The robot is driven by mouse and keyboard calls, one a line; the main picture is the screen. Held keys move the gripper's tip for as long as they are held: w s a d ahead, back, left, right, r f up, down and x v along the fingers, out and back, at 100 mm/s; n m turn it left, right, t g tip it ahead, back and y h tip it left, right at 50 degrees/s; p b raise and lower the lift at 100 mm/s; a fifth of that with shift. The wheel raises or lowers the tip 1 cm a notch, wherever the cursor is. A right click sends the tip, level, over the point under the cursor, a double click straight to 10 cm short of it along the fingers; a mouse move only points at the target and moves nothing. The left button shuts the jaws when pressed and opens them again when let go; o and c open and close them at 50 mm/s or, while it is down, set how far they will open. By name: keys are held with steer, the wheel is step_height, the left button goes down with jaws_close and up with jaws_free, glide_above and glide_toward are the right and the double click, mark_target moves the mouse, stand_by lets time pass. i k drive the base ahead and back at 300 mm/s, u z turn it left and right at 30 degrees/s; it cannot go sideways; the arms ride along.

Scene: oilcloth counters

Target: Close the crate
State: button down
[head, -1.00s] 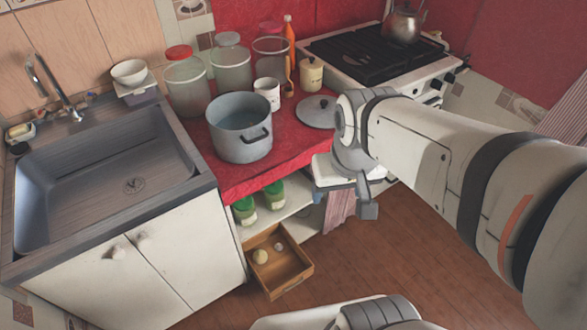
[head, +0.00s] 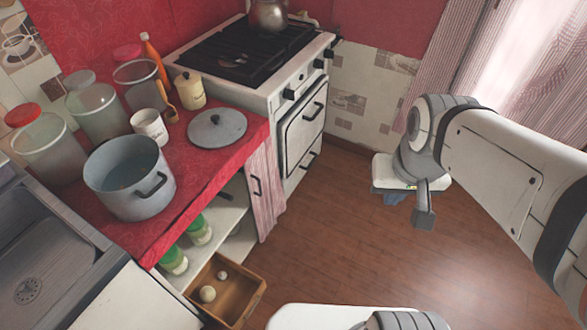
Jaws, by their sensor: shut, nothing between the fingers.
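The crate (head: 252,304) is a brown wooden open-topped drawer low at the bottom centre-left of the head view. It sticks out from under the red counter, over the floor, and its far end is near the lower shelf. Two small pale round things (head: 208,294) lie in it. My gripper (head: 424,217) is to the right of the crate and apart from it, in front of the wooden floor. It is shut and holds nothing. The lower edge of the crate is close to the picture's bottom edge.
The red counter (head: 207,165) holds a grey pot (head: 130,182), a lid (head: 217,128) and several jars. Green-lidded jars (head: 199,229) stand on the shelf below. A stove (head: 302,130) stands behind. The wooden floor (head: 335,235) between crate and gripper is clear.

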mark_target(237, 296)
steer(key=z, duration=0.15)
steer(key=i, duration=0.15)
steer(key=u, duration=1.15)
